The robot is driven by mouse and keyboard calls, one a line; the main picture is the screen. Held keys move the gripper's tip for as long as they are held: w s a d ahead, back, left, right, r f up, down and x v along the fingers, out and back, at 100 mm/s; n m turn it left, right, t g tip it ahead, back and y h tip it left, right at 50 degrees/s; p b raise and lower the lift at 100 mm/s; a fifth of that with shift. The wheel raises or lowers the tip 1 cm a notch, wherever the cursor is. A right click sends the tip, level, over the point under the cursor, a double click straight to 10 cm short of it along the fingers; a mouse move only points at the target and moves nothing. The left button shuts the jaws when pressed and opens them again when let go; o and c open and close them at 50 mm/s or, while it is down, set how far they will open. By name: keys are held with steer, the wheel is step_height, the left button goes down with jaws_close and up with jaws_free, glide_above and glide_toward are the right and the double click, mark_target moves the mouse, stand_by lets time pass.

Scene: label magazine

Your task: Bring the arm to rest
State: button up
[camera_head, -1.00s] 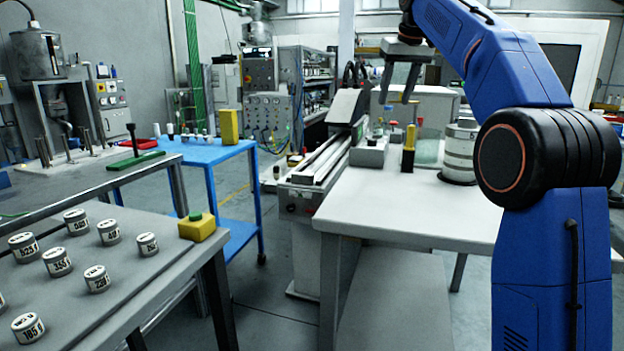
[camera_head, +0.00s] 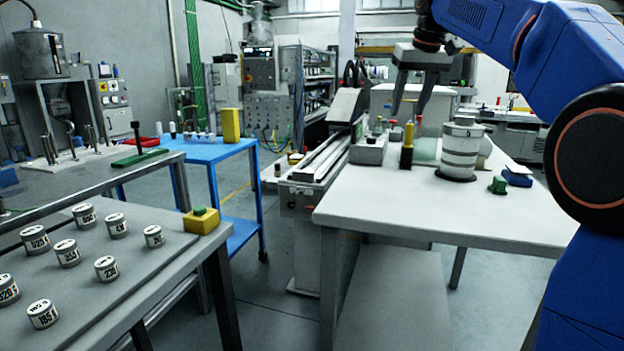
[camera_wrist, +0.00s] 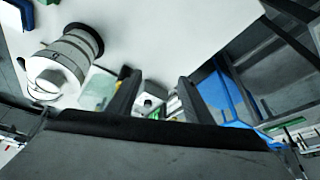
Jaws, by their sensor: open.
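My gripper (camera_head: 411,112) is open and empty. In the head view it hangs fingers down from my blue arm at the upper right, over the far part of the white table (camera_head: 430,208). Its fingers show apart in the wrist view (camera_wrist: 153,88), with nothing between them that they touch. A grey-white banded cylinder (camera_head: 460,150) stands on the table to the right of the gripper. In the wrist view this cylinder (camera_wrist: 72,60) is at the left.
Several labelled round tins (camera_head: 66,252) and a yellow box with a green button (camera_head: 201,220) stand on the grey left table. A blue cart (camera_head: 205,153) stands behind. A yellow-black bottle (camera_head: 407,147) and a green block (camera_head: 498,185) are on the white table. Its front half is clear.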

steer(key=s+d+f+m, duration=0.1)
steer(key=s+f, duration=0.6)
steer(key=s, duration=0.3)
steer(key=s+d+f, duration=0.2)
steer(key=s+f, duration=0.5)
steer(key=s, duration=0.4)
steer(key=s+d+f, duration=0.1)
steer(key=s+f, duration=2)
steer(key=f, duration=0.3)
steer(key=shift+f+m+h, duration=0.4)
steer(key=shift+d, duration=0.1)
